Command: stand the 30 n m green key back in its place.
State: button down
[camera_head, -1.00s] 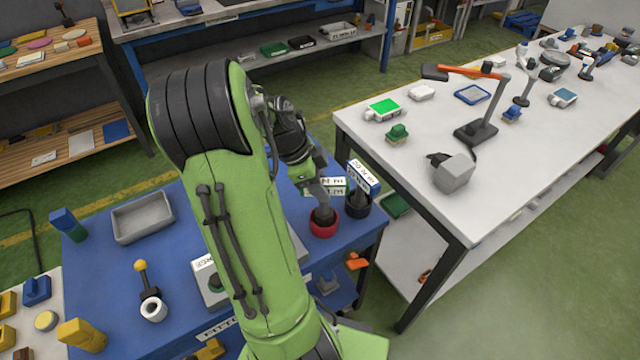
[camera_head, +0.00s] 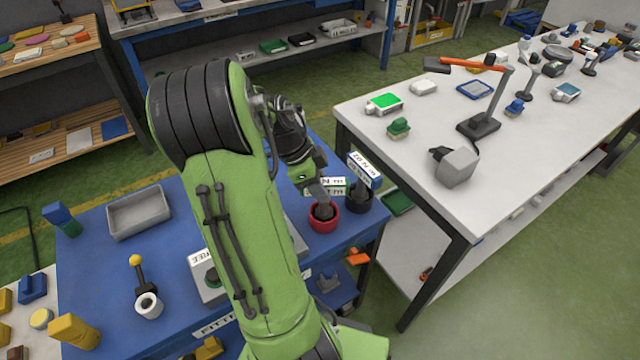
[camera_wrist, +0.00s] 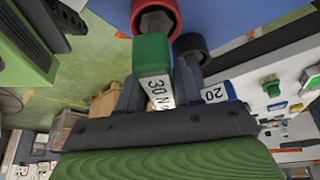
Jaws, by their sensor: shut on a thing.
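The green key, marked 30 N, shows in the wrist view (camera_wrist: 151,53) between the fingers of my gripper (camera_wrist: 148,96), which is shut on it. Its dark lower end lines up with the red cup (camera_wrist: 137,7), and in the head view it looks to be in the mouth of that red cup (camera_head: 323,226). I cannot tell whether it rests on the bottom. In the head view my gripper (camera_head: 317,186) is right above the red cup, and a white label shows beside it. My arm hides part of the bench.
A blue key marked 20 (camera_head: 364,168) stands in a black cup (camera_head: 358,201) close to the right of the red one. A grey tray (camera_head: 139,212) sits left on the blue bench. A white table (camera_head: 430,165) with a lamp (camera_head: 478,125) is at the right.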

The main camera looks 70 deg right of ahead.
jog(key=shift+f, duration=0.3)
jog(key=c, duration=0.7)
grip_release()
jog(key=p+v, duration=0.4)
jog(key=v, duration=1.1)
jog(key=shift+w+r+p, duration=0.2)
jog(key=shift+r+p, duration=0.15)
jog(key=shift+p, duration=0.05)
